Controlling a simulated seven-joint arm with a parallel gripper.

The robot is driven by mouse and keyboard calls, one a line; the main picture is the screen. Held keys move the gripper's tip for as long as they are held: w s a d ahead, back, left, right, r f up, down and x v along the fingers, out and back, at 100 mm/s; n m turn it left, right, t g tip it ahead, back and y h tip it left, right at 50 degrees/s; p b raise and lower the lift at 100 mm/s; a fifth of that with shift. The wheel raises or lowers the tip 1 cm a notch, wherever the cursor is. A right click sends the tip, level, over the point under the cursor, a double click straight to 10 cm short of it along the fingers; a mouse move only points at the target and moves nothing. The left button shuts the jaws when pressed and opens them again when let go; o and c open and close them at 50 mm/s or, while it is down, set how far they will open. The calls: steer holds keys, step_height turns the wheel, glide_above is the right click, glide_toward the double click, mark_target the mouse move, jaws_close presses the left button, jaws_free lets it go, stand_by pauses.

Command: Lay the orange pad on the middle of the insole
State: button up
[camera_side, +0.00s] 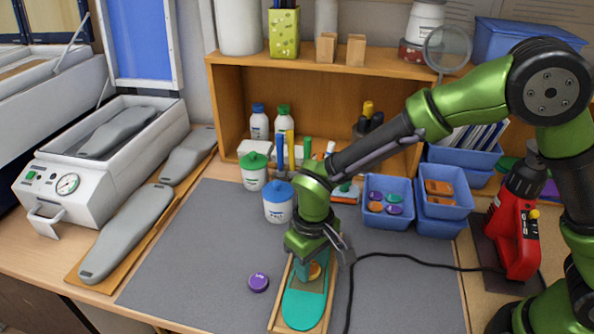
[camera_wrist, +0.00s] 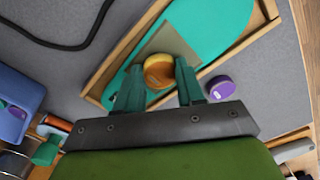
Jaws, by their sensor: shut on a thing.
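The teal insole (camera_side: 303,309) lies in a shallow wooden tray (camera_side: 274,316) on the grey mat; both also show in the wrist view, the insole (camera_wrist: 222,22) and the tray edge (camera_wrist: 268,12). A brownish patch (camera_wrist: 176,42) covers the insole's middle. The round orange pad (camera_wrist: 158,70) is held between the teal fingers of my gripper (camera_wrist: 159,76), over or at the near edge of that patch. In the side view, the pad (camera_side: 315,271) is low over the insole, partly hidden by my gripper (camera_side: 309,266). I cannot tell whether it touches.
A purple pad (camera_side: 258,283) lies on the mat left of the tray. A black cable (camera_side: 410,258) runs over the mat on the right. Blue bins (camera_side: 388,218) and a white jar with blue lid (camera_side: 278,207) stand behind. The mat's left side is clear.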

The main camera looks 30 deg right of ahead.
mark_target(315, 271)
steer(key=o, duration=1.5)
steer(key=shift+r, duration=4)
steer(key=shift+s+d+f, duration=0.15)
steer(key=shift+s+f, duration=0.2)
steer(key=shift+s, duration=0.15)
steer(key=s+d+r+m+t, duration=0.2)
steer(key=s+d+r, duration=0.1)
steer(key=d, duration=0.3)
steer(key=s+d+r+m+t+y, duration=0.1)
steer(key=s+d+r+m+t, duration=0.1)
steer(key=s+d+r, duration=0.2)
steer(key=s+d+r+m+t+y, duration=0.1)
steer(key=s+d+r+m+t, duration=0.1)
steer(key=d+r, duration=0.5)
steer(key=shift+s+d+r+t, duration=0.1)
steer(key=shift+s+d+t, duration=0.2)
steer(key=shift+s+d, duration=0.25)
steer(key=shift+s+d+r+t, duration=0.1)
steer(key=shift+s+d+t, duration=0.25)
steer(key=shift+d, duration=0.4)
